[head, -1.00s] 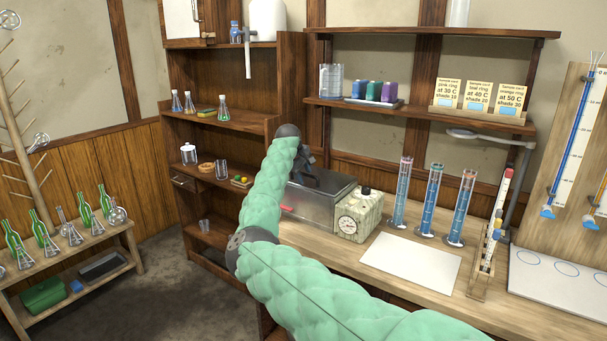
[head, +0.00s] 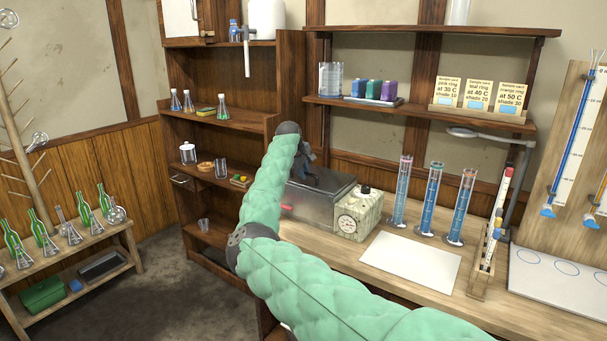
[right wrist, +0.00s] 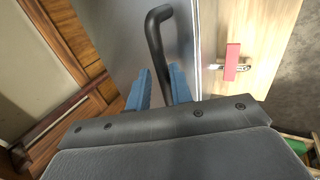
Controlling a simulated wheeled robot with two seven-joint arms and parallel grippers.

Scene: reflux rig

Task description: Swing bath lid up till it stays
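The bath (head: 313,208) is a grey metal box on the bench, with its flat lid (head: 338,187) lying down on it. My right gripper (head: 309,172) is over the lid's left part, half hidden by my own wrist in the head view. In the right wrist view, the lid (right wrist: 113,35) fills the top middle and a black bent handle (right wrist: 155,35) rises from it. The two blue fingers of my right gripper (right wrist: 160,82) stand apart, one on each side of the handle, with narrow gaps showing. My left gripper is out of view.
A speckled control box with a dial (head: 352,222) stands right of the bath. Several blue-filled cylinders (head: 431,200) and a test-tube rack (head: 487,258) stand farther right. A shelf (head: 420,112) hangs above the bench. A wooden cabinet (head: 250,90) stands left of the bath.

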